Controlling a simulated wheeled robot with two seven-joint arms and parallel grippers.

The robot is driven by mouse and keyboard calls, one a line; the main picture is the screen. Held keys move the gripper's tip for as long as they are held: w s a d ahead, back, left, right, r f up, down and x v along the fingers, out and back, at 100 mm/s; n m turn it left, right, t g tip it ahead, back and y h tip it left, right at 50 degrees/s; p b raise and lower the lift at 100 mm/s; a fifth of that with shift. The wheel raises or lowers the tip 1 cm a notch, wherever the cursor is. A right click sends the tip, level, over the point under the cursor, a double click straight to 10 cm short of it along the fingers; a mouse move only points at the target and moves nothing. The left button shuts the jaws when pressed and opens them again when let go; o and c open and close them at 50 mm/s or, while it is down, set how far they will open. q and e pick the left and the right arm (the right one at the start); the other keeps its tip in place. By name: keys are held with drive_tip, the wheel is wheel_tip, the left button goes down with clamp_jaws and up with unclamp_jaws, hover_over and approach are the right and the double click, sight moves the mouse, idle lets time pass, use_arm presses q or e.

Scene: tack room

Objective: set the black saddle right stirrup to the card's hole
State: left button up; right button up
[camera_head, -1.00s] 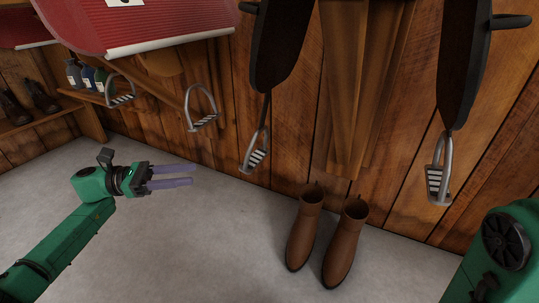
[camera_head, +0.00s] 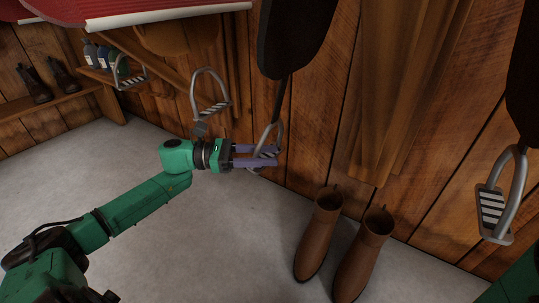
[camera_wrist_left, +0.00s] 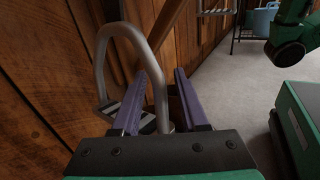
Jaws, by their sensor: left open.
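The saddle's two dark flaps (camera_head: 292,38) hang at the top of the head view; its seat is out of frame. A metal stirrup (camera_head: 278,131) hangs from a dark strap (camera_head: 280,97) below the left-hand flap. My left gripper (camera_head: 277,156) is open at this stirrup, its purple fingers overlapping it. In the left wrist view one side bar of the stirrup (camera_wrist_left: 158,95) shows between the spread fingers (camera_wrist_left: 163,85); contact cannot be told. The other stirrup (camera_head: 518,190) hangs at the right edge. No card or strap holes are visible. My right gripper is out of view.
Brown boots (camera_head: 318,235) stand on the floor below the stirrups. The plank wall (camera_head: 310,120) is close behind. The grey floor at left is clear.

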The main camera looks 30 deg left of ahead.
use_arm(q)
drive_tip(key=shift+w+d, duration=0.2)
drive_tip(key=shift+d, duration=0.3)
clamp_jaws()
drive_tip(key=shift+r, duration=0.1)
idle(1.0)
